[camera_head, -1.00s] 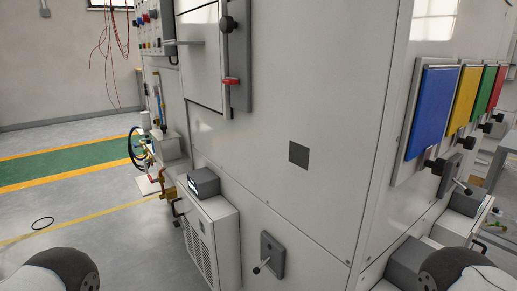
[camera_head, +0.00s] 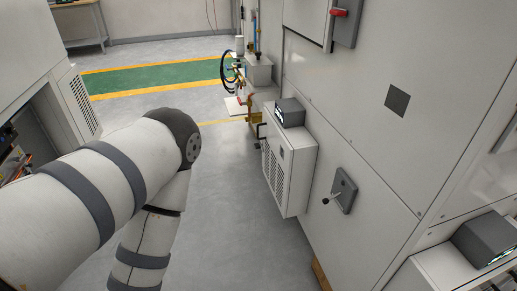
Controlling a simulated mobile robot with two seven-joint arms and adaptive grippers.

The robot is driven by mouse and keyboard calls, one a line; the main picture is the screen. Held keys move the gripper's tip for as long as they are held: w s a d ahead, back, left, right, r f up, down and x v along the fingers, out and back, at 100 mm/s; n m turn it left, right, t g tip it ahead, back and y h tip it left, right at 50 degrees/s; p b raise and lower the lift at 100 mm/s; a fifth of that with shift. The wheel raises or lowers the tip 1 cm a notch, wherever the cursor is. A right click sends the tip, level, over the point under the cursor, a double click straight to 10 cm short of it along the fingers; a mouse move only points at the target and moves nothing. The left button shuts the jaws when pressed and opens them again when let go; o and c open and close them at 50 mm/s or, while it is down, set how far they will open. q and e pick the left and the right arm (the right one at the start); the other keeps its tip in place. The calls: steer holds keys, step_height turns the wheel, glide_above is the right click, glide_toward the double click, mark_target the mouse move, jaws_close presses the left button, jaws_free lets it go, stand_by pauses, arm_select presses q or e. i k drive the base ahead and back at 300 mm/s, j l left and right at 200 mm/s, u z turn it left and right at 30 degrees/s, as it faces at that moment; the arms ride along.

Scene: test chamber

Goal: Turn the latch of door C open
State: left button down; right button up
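No letter is readable on any door, so I cannot tell which one is door C. A grey plate with a small lever (camera_head: 343,191) sits low on the big white cabinet (camera_head: 375,140), right of centre. A white door (camera_head: 303,14) at the top edge is cut off by the frame. Beside it is a grey plate with a red handle (camera_head: 340,13). My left arm fills the lower left, bent at the elbow, and its gripper is below the frame. My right arm and gripper are not in view.
A vented white box (camera_head: 287,165) with a grey device (camera_head: 290,112) on top juts from the cabinet. Brass fittings and hoses stand behind it. Another cabinet (camera_head: 35,60) is at the left. Grey floor (camera_head: 230,220) is clear between them. A second grey device (camera_head: 487,240) sits lower right.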

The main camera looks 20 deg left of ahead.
mark_target(257, 145)
steer(key=i+j+z, duration=0.1)
steer(key=i+j, duration=0.3)
steer(key=j, duration=0.2)
steer(key=i+j+z, duration=0.15)
steer(key=j, duration=0.2)
steer(key=i+j, duration=0.25)
steer(key=i+j+z, duration=0.15)
steer(key=j, duration=0.25)
steer(key=i+j, duration=0.15)
steer(key=j, duration=0.2)
steer(key=i+j+z, duration=0.15)
steer(key=j, duration=0.2)
